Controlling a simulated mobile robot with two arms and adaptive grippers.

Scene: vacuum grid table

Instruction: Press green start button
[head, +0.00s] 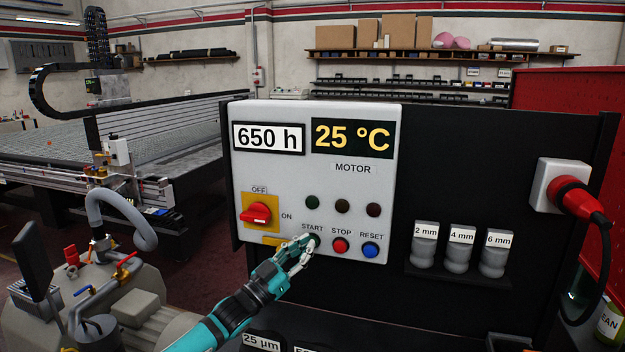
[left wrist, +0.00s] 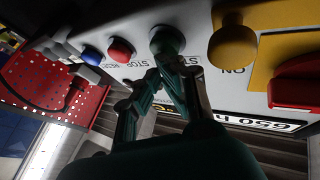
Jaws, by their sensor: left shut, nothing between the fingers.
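A light grey control box (head: 292,180) carries a row of buttons along its lower part. The dark green START button (head: 315,240) is at the left of the row, partly covered by my left gripper (head: 305,243) in the head view. The button also shows in the left wrist view (left wrist: 166,38), just beyond the fingertips (left wrist: 164,68). My left gripper is shut and empty, with its tips at the button; I cannot tell whether they touch it or whether it is pushed in. My right gripper is out of view.
The red STOP button (head: 341,246) and blue RESET button (head: 371,250) sit close to the right. A red rotary switch (head: 257,214) on a yellow plate is to the left. Three dark lamps are above. A red plug (head: 570,195) and small labelled containers (head: 460,250) are further right.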

